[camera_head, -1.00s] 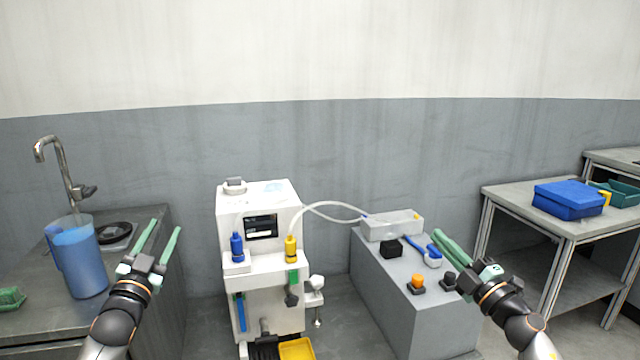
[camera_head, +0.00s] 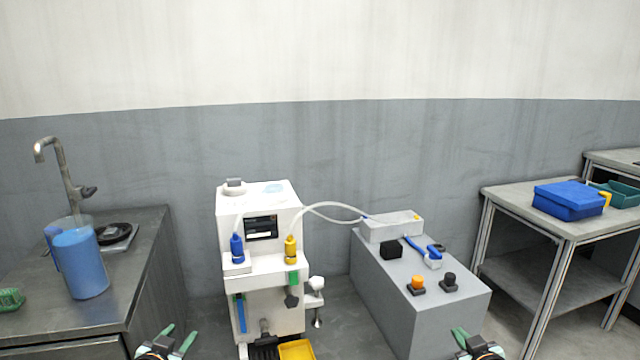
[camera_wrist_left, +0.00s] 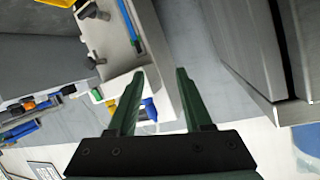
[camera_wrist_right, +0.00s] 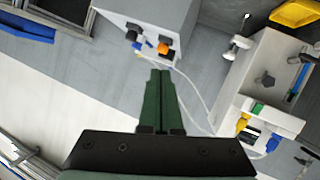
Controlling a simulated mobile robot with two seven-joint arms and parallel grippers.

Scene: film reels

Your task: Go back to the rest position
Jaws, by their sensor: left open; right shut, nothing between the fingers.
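My left gripper (camera_head: 168,343) is low at the bottom edge of the head view, in front of the left counter. Its green fingers are apart and empty, as the left wrist view shows (camera_wrist_left: 155,85). My right gripper (camera_head: 461,340) is low at the bottom edge of the head view, in front of the grey block. Its green fingers lie together with nothing between them in the right wrist view (camera_wrist_right: 160,85). Most of both arms is below the head view. Neither gripper is seen touching anything.
A white machine (camera_head: 262,215) with blue and yellow bottles stands in the middle. A grey block (camera_head: 385,300) with knobs is right of it. A blue jug (camera_head: 82,265) stands on the left counter (camera_head: 140,240). A blue box (camera_head: 568,200) is on the right table (camera_head: 510,200).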

